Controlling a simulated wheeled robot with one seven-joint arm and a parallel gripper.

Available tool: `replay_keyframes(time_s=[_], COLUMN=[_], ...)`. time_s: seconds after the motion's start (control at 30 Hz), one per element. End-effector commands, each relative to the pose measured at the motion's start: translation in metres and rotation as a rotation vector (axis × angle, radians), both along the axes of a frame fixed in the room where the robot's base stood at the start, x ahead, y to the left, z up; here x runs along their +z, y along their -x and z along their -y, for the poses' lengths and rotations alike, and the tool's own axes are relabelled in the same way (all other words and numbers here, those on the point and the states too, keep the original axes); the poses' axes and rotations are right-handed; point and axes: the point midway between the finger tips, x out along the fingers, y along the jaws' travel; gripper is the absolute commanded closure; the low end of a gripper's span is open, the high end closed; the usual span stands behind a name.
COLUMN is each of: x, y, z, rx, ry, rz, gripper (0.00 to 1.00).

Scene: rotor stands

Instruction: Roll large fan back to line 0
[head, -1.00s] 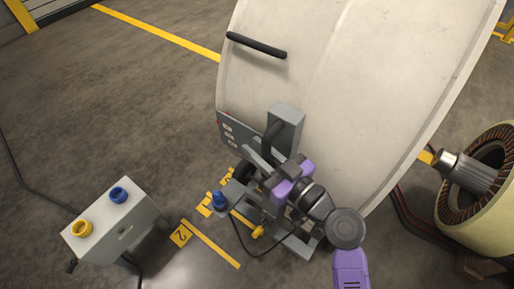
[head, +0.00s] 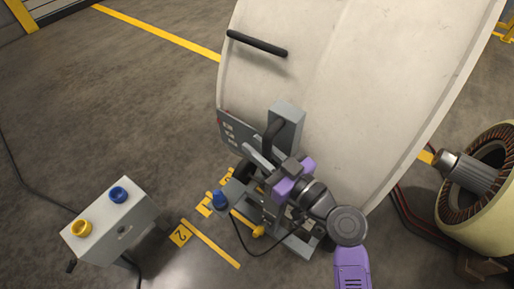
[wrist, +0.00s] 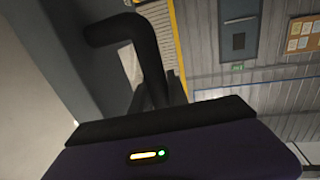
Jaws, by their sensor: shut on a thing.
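The large fan (head: 340,90) is a big pale drum-shaped housing in the middle and right of the head view. A black bar handle (head: 257,44) is on its upper left side. A grey bracket with a black handle (head: 272,136) stands at its lower left. My gripper (head: 268,158) is shut on this black handle, which also shows in the wrist view (wrist: 150,60). The fingertips are partly hidden by my wrist. Yellow floor lines lie below, one marked 2 (head: 180,234); another label is partly covered by the stand. No line marked 0 is readable.
A grey control box (head: 110,222) with a yellow and a blue ring stands at the lower left, with cables on the floor. A wound stator with a metal shaft (head: 470,172) is at the right. Open floor lies at the left.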

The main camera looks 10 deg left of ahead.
Motion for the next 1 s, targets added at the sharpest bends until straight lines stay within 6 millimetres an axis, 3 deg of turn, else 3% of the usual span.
replay_keyframes(time_s=[0.7,1.0], x=[-0.004,-0.001], y=[-0.144,-0.177], z=[0.069,0.083], rx=[-0.018,-0.013], ry=[-0.004,-0.003], rz=[0.008,0.004], gripper=[1.00,1.00])
